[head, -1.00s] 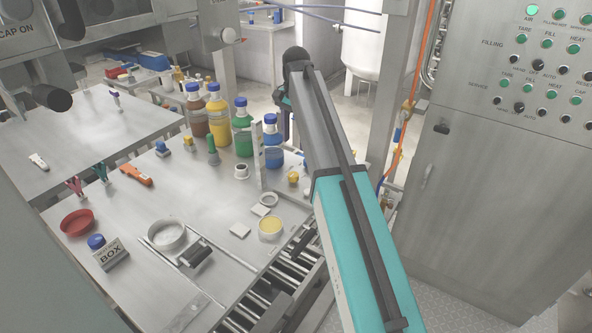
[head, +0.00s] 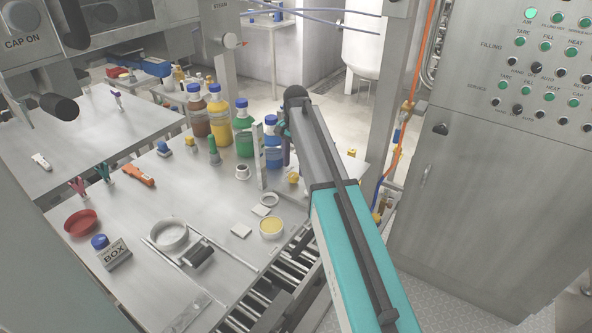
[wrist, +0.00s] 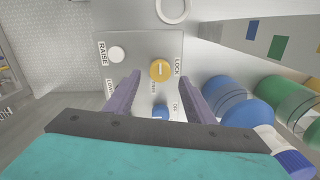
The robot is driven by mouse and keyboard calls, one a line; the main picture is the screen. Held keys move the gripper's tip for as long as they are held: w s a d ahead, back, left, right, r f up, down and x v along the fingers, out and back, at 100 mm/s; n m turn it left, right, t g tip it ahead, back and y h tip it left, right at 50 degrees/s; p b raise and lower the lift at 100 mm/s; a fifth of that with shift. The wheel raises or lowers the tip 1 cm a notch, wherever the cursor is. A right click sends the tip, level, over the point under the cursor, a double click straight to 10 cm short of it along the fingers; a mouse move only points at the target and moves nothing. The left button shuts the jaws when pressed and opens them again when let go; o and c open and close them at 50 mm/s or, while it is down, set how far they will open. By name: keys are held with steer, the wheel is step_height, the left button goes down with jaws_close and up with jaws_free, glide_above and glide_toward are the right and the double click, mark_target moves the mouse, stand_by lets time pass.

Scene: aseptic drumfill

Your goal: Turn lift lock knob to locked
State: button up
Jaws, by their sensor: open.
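The yellow lift lock knob (wrist: 160,70) sits on a grey panel (wrist: 140,45) in the wrist view. Its white pointer mark runs up and down in the picture. The LOCK label is to the knob's right and the FREE label just below it. My gripper (wrist: 160,77) is open, with one purple finger to the lower left of the knob and one to the lower right. The knob shows between the fingertips; whether they reach its depth I cannot tell. In the head view the gripper is mostly hidden behind my arm.
A white RAISE/LOWER button (wrist: 116,54) and a blue knob (wrist: 160,112) share the panel. Blue-capped bottles, including a green one (head: 243,140), stand close beside my arm. A control cabinet (head: 490,200) is at the right.

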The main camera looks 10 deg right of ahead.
mark_target(294, 175)
steer(key=shift+f, duration=1.8)
steer(key=shift+c, duration=0.4)
